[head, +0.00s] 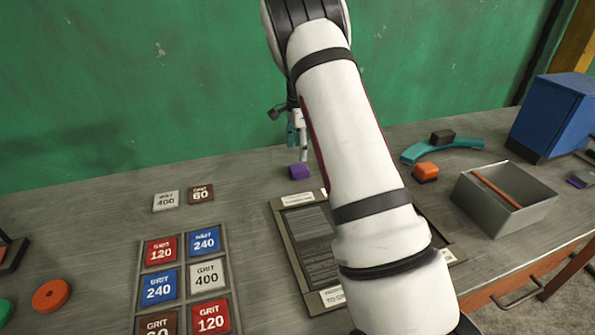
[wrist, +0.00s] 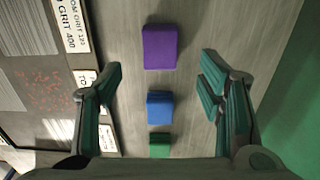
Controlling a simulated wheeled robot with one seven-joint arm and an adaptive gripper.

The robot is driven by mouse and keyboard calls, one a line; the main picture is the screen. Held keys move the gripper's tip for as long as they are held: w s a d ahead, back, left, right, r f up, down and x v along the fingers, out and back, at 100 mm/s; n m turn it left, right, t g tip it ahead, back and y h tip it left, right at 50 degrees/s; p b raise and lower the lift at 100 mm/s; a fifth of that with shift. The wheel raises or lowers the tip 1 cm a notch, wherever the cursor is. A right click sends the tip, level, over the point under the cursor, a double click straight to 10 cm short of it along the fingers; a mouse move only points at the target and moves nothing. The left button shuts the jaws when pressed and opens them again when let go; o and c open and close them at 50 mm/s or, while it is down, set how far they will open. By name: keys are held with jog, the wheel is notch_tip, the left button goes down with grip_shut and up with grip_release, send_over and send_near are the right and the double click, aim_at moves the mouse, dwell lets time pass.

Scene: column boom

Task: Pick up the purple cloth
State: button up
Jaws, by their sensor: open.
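The purple cloth (wrist: 160,47) looks like a small folded block. It lies on the grey bench top in the wrist view, and in the head view it shows (head: 299,171) just left of my arm. My gripper (wrist: 163,82) is open and empty, with its fingers spread wide to either side of the row of cloths. In the head view my gripper (head: 298,143) hangs above the purple cloth, apart from it. A blue block (wrist: 160,107) and a green block (wrist: 160,145) lie in line with the purple cloth in the wrist view; my arm seems to hide them in the head view.
A framed board (head: 291,242) with printed labels lies in front of the purple cloth. A tray (head: 181,262) of grit tiles lies left. A grey open box (head: 467,194), an orange block (head: 426,172) and a blue cabinet (head: 550,115) stand right. The green wall (head: 120,90) is close behind.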

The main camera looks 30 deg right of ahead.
aim_at(299, 167)
jog(key=shift+f+p, duration=0.6)
jog(key=shift+f, duration=3.2)
jog(key=c, duration=1.2)
